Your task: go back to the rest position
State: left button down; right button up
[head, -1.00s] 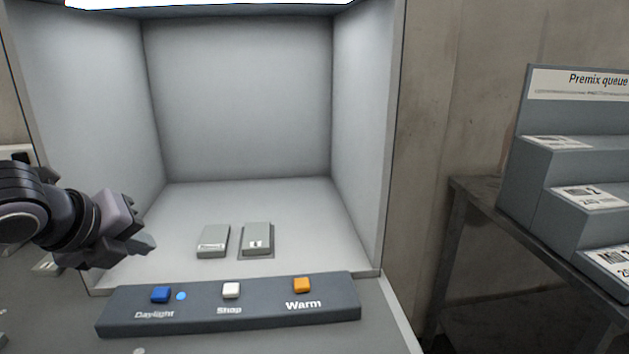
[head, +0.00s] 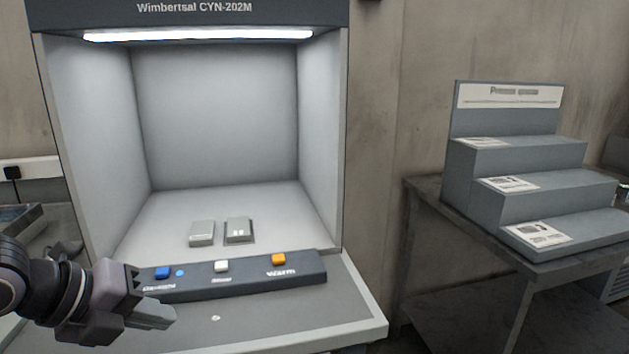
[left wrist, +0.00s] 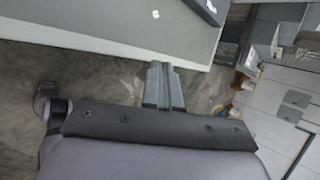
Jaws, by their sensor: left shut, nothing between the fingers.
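My left gripper (head: 155,314) is in the lower left of the head view, in front of the left end of the button panel (head: 240,277). Its fingers are closed together and empty. In the left wrist view the shut fingers (left wrist: 165,88) point toward the edge of the booth's table, with floor beneath them. The panel has a blue Daylight button (head: 162,272), a white button (head: 222,266) and an orange Warm button (head: 278,259). A small light-blue lamp glows beside the blue button. My right gripper is not in view.
The lit viewing booth (head: 215,120) holds two grey blocks (head: 202,233) (head: 239,230) side by side on its floor. A stepped grey rack (head: 520,190) with label cards stands on a dark table (head: 425,190) at right. Between booth and table is a gap.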

pick_arm(q)
jog(key=s+d+r+n+g+h+p, duration=0.15)
jog(key=s+d+h, duration=0.35)
jog(key=d+h, duration=0.7)
jog(key=w+a+f+n+t+y+p, duration=0.15)
jog(key=a+f+n+t+y, duration=0.35)
jog(key=n, duration=0.5)
jog(key=w+a+f+n+t+y+p, duration=0.1)
jog(key=a+f+n+t+y+p, duration=0.15)
jog(key=f+n+t+y, duration=0.6)
jog(key=s+a+f+n+g+y, duration=0.2)
jog(key=s+f+n+g, duration=0.6)
jog(key=s+f, duration=0.5)
notch_tip(320, 180, down, 2)
jog(key=shift+a+f+p, duration=0.15)
jog(key=shift+a+p, duration=0.15)
jog(key=shift+a, duration=0.4)
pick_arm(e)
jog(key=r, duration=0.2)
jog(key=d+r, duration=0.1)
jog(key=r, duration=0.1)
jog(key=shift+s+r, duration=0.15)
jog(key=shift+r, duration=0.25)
